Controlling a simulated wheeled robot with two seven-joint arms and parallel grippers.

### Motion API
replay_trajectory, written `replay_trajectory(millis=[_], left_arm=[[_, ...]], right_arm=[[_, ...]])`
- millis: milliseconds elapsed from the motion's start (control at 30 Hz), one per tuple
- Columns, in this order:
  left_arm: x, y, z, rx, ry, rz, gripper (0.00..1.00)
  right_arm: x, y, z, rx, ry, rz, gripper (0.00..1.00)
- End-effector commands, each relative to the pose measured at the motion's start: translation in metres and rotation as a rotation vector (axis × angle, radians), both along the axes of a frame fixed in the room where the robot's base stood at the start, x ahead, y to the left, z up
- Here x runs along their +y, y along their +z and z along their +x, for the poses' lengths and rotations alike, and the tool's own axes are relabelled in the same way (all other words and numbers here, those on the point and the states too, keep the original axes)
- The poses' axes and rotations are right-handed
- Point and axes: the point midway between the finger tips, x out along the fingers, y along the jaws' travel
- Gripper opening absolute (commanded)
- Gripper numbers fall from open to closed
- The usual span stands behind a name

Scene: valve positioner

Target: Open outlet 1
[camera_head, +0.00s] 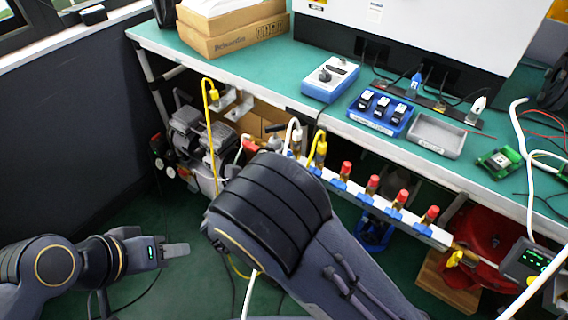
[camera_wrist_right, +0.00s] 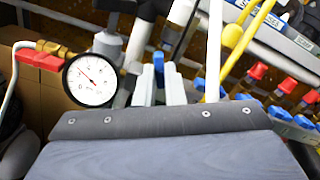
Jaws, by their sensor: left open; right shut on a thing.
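The outlet manifold (camera_head: 380,203) is a pale rail along the bench's front edge, with blue valve handles and several red-capped outlets (camera_head: 372,184). A white hose (camera_head: 291,128) and a yellow hose (camera_head: 318,148) join its left part. I cannot read which outlet is number 1. In the right wrist view, my right gripper (camera_wrist_right: 159,84) has its pale fingers closed on a blue valve handle (camera_wrist_right: 158,62). In the head view my dark right arm hides this gripper and handle. My left gripper (camera_head: 176,250) is open and empty over the floor at lower left.
A pressure gauge (camera_wrist_right: 90,80) with a red fitting is left of my right gripper. The green bench top (camera_head: 270,75) bears a blue-and-white device (camera_head: 330,78), a blue tray (camera_head: 380,113) and a grey tray (camera_head: 437,135). A compressor (camera_head: 197,140) stands below. Hoses hang around my right arm.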

Motion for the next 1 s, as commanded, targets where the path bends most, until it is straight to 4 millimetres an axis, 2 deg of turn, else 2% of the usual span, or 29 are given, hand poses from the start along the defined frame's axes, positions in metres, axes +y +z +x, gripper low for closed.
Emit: replay_trajectory(millis=[500, 1000], left_arm=[[0.0, -0.01, 0.0, 0.0, 0.0, 0.0, 0.43], [0.0, -0.012, 0.0, 0.0, 0.0, 0.0, 0.43]], right_arm=[[0.0, -0.002, -0.001, -0.221, 0.0, 0.309, 0.0], [0.0, -0.002, -0.001, -0.277, 0.0, 0.389, 0.0]])
